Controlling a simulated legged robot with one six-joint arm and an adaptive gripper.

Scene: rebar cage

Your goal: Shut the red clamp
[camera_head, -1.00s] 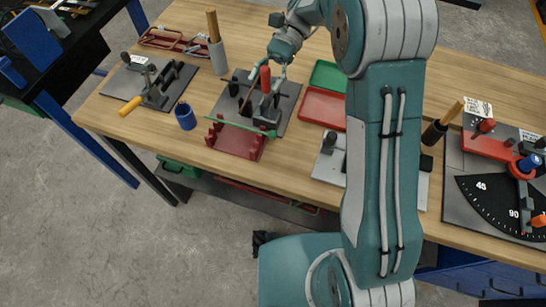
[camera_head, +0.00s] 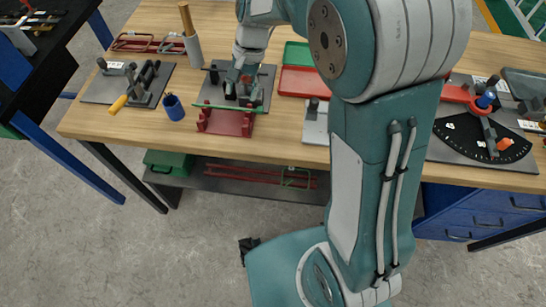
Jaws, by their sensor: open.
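The red clamp stands on a dark grey plate (camera_head: 265,77) in the middle of the wooden bench. Its red handle (camera_head: 246,78) shows only as a small patch, because my gripper covers most of it. My gripper (camera_head: 238,90) is open and points down right over the clamp. I cannot tell whether its fingers touch the handle or whether the clamp arm is up or down.
A red stand with a green rod (camera_head: 226,121) sits just in front of the clamp. A yellow-handled clamp (camera_head: 118,104) and a blue cup (camera_head: 174,108) are to the left. Green and red trays (camera_head: 297,82) are to the right, with an angle-dial fixture (camera_head: 470,135) farther right.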

